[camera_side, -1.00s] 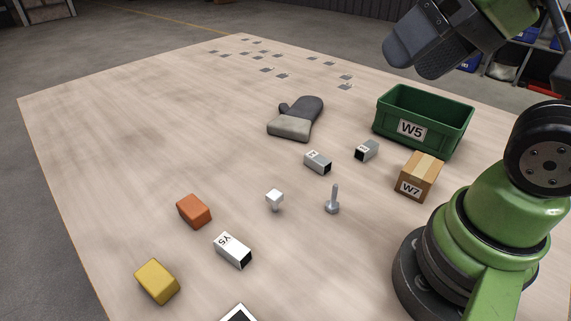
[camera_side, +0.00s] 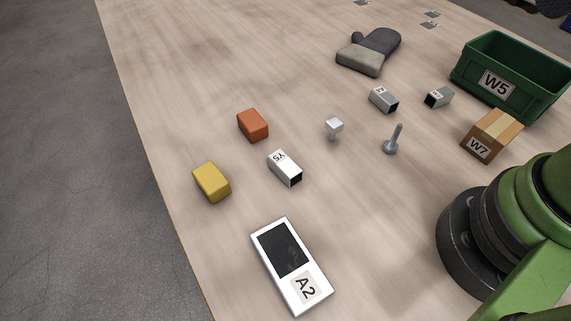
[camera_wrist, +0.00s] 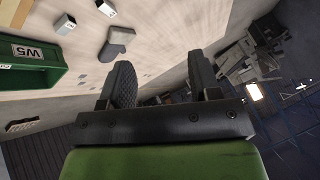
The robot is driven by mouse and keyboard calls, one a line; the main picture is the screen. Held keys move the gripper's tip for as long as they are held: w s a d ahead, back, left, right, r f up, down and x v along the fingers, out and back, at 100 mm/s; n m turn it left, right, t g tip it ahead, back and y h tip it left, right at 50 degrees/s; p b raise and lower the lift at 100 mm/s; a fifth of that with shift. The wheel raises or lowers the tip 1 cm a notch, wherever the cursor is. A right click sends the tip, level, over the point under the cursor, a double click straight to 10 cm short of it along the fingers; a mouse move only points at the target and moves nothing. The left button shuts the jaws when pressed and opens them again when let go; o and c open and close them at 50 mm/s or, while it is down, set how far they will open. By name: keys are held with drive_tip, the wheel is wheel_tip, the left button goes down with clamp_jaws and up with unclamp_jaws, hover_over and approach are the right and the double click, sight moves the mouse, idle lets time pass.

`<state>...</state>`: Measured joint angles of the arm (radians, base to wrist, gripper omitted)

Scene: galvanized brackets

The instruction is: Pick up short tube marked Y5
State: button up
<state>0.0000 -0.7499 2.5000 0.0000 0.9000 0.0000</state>
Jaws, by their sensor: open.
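The short tube marked Y5 (camera_side: 284,168) is a white square tube with a dark open end, lying on the table in the side view. The orange block (camera_side: 253,125) is to its upper left and the yellow block (camera_side: 211,182) to its left. My gripper (camera_wrist: 168,82) shows in the wrist view with its two dark fingers apart and nothing between them. It is out of frame in the side view, and I cannot make out the Y5 tube in the wrist view.
A white device marked A2 (camera_side: 291,264) lies below the tube. A small white-headed piece (camera_side: 334,127), an upright bolt (camera_side: 394,138), two grey tubes (camera_side: 384,99), a W7 box (camera_side: 492,135), a green W5 bin (camera_side: 513,78) and a grey mitten (camera_side: 369,51) are on the table.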

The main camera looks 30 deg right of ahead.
drive_tip(key=shift+o, duration=0.4)
drive_tip(key=m+g+h, duration=0.2)
drive_tip(key=m+g, duration=0.1)
drive_tip(key=m, duration=2.8)
hover_over(285, 164)
drive_tip(key=s, duration=0.4)
wheel_tip(285, 164, down, 21)
drive_tip(key=shift+y, duration=0.3)
drive_tip(key=shift+d+x, duration=0.15)
drive_tip(key=shift+x, duration=2.3)
drive_tip(key=shift+d+x, duration=0.1)
drive_tip(key=shift+x, duration=2.35)
drive_tip(key=shift+w, duration=0.15)
